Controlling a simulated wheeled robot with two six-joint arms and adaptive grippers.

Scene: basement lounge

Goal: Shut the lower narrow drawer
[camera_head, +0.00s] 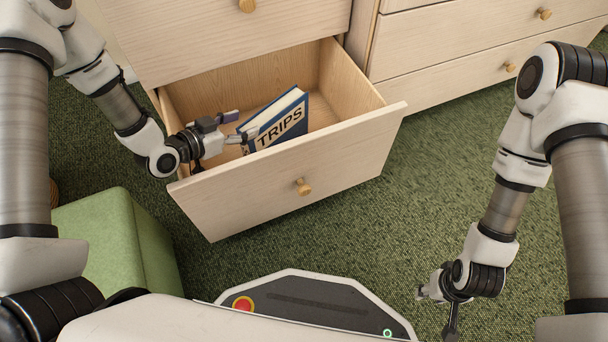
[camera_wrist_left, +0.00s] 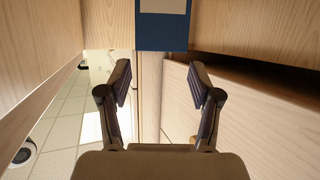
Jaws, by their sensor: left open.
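The lower narrow drawer (camera_head: 290,176) is pulled well out, its pale wood front with a round knob (camera_head: 303,187) facing me. A blue book (camera_head: 279,124) marked TRIPS leans inside it. My left gripper (camera_head: 234,127) is open, reaching over the left part of the drawer with its fingers beside the book's left end. In the left wrist view the fingers (camera_wrist_left: 160,82) are apart with nothing between them, and the blue book (camera_wrist_left: 162,32) shows beyond them. My right gripper (camera_head: 433,290) is low at the right, away from the drawer; its jaws are too unclear to judge.
A closed drawer (camera_head: 215,30) is above the open one. A wide chest of drawers (camera_head: 450,45) stands to the right, shut. A green cube seat (camera_head: 115,235) is at the left. Green carpet (camera_head: 430,170) is clear right of the open drawer.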

